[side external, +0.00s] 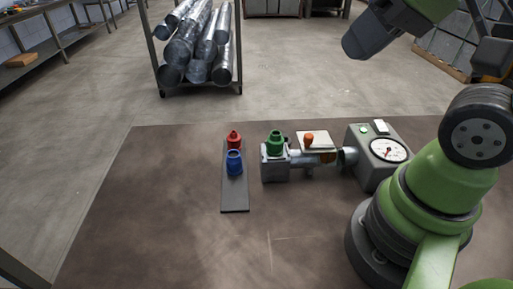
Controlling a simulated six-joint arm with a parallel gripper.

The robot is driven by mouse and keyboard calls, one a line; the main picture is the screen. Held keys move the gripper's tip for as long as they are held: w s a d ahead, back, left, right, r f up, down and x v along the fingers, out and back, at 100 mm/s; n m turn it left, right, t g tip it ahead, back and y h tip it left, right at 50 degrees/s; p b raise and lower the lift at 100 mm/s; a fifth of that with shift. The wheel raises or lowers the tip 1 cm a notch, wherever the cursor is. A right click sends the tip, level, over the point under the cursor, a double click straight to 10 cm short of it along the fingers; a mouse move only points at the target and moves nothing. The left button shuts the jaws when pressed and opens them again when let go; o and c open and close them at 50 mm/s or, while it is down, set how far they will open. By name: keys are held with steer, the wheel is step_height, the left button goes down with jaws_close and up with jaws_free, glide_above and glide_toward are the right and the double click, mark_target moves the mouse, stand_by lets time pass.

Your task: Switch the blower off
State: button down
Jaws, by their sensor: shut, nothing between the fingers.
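The blower looks to be the grey box (366,160) with a round white dial (388,150) on its front, on the brown table close to my arm. On its top are a small green button or lamp (364,129) and a white switch-like piece (381,127). They are too small to tell the switch's position. A pipe runs left from the box to a grey block (275,166) with a green fitting (275,143) on it. My gripper (356,45) is dark, shut and empty, high above the table and well apart from the blower.
An orange knob (309,139) stands by a pale plate (314,146) along the pipe. A red fitting (234,139) and a blue fitting (234,162) stand on a dark strip (235,198). The table's left and front are clear. A rack of metal ducts (198,45) stands behind.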

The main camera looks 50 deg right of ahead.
steer(key=c, duration=1.6)
jaws_free()
steer(key=shift+s+a+m, duration=0.25)
steer(key=shift+a+m, duration=0.05)
steer(key=shift+a, duration=0.1)
steer(key=o, duration=0.7)
steer(key=shift+a, duration=0.1)
steer(key=m+g+h, duration=0.2)
steer(key=m+g, duration=0.3)
steer(key=g, duration=0.2)
glide_above(381, 124)
step_height(381, 124, down, 13)
step_height(381, 124, down, 10)
steer(key=shift+r, duration=0.15)
